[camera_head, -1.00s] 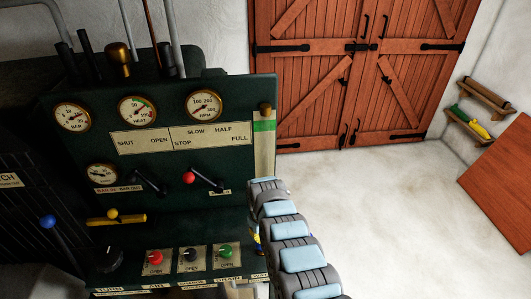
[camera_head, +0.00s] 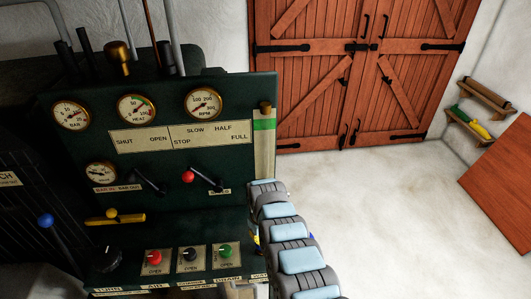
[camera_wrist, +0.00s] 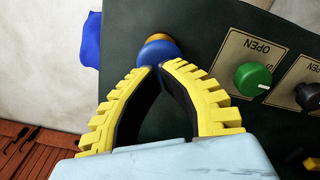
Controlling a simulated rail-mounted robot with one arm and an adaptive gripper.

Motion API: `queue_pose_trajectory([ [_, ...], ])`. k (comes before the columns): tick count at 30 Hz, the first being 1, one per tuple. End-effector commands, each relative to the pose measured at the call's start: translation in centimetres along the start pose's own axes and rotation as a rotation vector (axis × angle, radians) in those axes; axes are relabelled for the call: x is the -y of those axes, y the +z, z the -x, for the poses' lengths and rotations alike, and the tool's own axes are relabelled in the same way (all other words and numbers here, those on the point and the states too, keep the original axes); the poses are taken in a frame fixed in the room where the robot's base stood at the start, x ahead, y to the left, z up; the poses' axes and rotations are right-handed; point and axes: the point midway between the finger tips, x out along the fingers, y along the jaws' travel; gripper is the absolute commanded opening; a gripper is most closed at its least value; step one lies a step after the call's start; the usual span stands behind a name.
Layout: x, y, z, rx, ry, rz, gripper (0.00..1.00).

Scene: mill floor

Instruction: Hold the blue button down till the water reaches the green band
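The blue button (camera_wrist: 158,52), round with an orange ring behind it, sits on the dark panel in the wrist view. My gripper (camera_wrist: 161,66) has its yellow fingertips close together, right at the button; whether they press it in cannot be made out. In the head view my arm hides the button. The water gauge (camera_head: 264,152) is a pale upright strip at the panel's right edge. Its green band (camera_head: 264,125) is near the top. Below the band the strip looks pale, with no clear water line; its lower end is behind my arm.
Red, black and green knobs stand left of my arm: red (camera_head: 153,257), black (camera_head: 190,254), green (camera_head: 225,251). The green knob (camera_wrist: 253,79) is right of my fingers in the wrist view. Levers (camera_head: 204,180) and dials (camera_head: 137,109) are above. Open floor (camera_head: 400,200) lies right.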

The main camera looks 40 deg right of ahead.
Motion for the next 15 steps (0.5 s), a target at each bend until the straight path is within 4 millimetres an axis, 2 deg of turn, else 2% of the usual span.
queue_pose_trajectory([
  [15, 0.0, 0.0, -1.4, 0.0, 0.0, 0.0, 0.0],
])
